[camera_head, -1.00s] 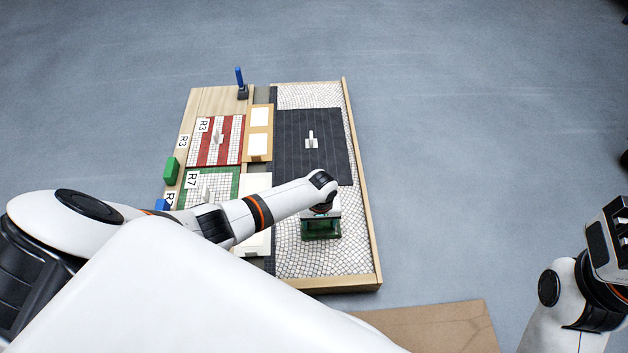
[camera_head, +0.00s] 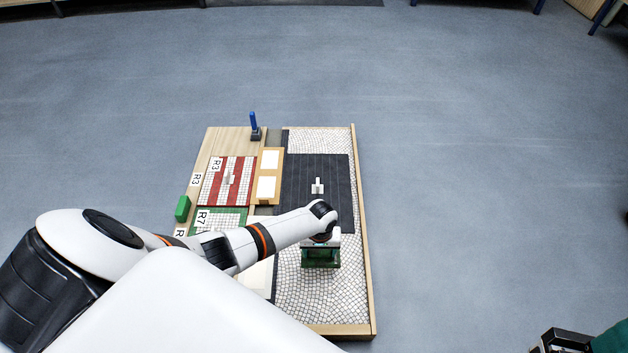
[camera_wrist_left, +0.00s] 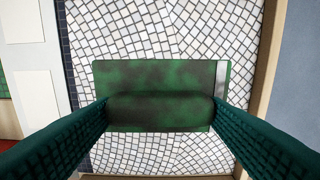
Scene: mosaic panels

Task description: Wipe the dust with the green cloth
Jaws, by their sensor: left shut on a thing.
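The green cloth (camera_wrist_left: 160,75) lies flat on white mosaic tiles in the left wrist view, mottled with dark patches and with a light strip at its right end. A dark green rounded grip (camera_wrist_left: 160,109) runs along it. My left gripper (camera_wrist_left: 160,112) is shut on this grip, one finger at each end. In the head view the left gripper (camera_head: 321,242) is over the lower part of the white tile strip, with the cloth (camera_head: 321,261) under it. I cannot make out dust apart from the dark patches. My right gripper (camera_head: 580,345) is mostly cut off at the bottom right corner.
The white tile strip (camera_head: 310,298) has a raised wooden edge (camera_head: 362,215) on its right. A dark panel (camera_head: 318,205) with a small white handle lies above. Red-striped and green-framed panels, a green block (camera_head: 182,208) and a blue-handled tool (camera_head: 254,125) are at left. Floor surrounds the board.

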